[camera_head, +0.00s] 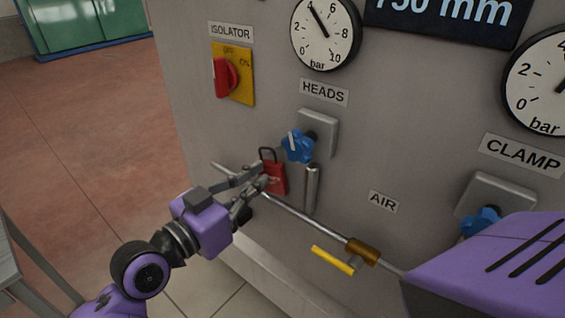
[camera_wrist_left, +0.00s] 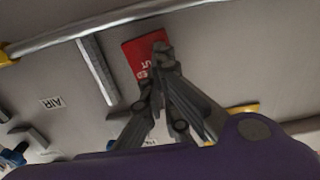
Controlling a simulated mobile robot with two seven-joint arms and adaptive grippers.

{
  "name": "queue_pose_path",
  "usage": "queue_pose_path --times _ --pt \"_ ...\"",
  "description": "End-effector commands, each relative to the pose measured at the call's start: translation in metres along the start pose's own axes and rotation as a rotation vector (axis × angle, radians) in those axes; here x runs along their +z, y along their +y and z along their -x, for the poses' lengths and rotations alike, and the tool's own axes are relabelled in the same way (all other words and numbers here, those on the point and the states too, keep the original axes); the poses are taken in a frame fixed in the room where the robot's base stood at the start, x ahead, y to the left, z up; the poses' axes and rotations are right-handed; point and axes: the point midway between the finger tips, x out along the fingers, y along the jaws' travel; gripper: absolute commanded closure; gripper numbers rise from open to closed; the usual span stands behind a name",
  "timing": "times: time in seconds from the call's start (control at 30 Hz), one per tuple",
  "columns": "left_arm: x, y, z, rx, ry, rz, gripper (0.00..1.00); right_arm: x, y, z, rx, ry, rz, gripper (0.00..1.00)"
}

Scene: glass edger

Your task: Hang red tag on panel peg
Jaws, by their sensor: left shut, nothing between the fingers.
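The red tag (camera_head: 276,180) has a dark loop at its top and is upright close to the grey panel, just left of the vertical metal bar. In the left wrist view the red tag (camera_wrist_left: 142,57) shows white lettering, partly covered by my fingers. My left gripper (camera_head: 263,174) is shut and empty, its fingertips right in front of the tag; the left gripper (camera_wrist_left: 161,48) overlaps the tag's edge in the wrist view. I cannot tell whether they touch. The peg is not clearly visible, so I cannot tell whether the loop is around it. My right gripper is out of view.
A metal pipe (camera_head: 310,224) with a yellow lever (camera_head: 333,260) runs below the tag. A blue knob (camera_head: 298,146) and a vertical metal bar (camera_head: 311,190) are close on the right. The red isolator switch (camera_head: 227,76) is above left. Open floor lies left of the panel.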

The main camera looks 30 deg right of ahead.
Motion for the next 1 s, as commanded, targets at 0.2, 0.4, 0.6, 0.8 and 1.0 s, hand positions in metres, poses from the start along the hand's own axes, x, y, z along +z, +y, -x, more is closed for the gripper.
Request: queue_pose_path --times 0.2,0.4,0.6,0.8,1.0 --pt "0.0 0.0 -0.007 -0.001 0.0 0.001 1.0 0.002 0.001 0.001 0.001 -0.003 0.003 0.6" --pt "0.0 0.0 -0.013 -0.001 0.001 0.0 1.0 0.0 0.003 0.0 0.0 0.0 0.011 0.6" --pt "0.0 -0.001 -0.016 -0.001 0.0 0.0 1.0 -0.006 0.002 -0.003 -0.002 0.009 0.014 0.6" --pt "0.0 0.0 -0.016 -0.001 0.0 0.0 1.0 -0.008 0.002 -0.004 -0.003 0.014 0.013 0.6" --pt "0.0 0.0 -0.016 -0.001 0.0 0.0 1.0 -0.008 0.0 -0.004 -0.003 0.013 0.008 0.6"
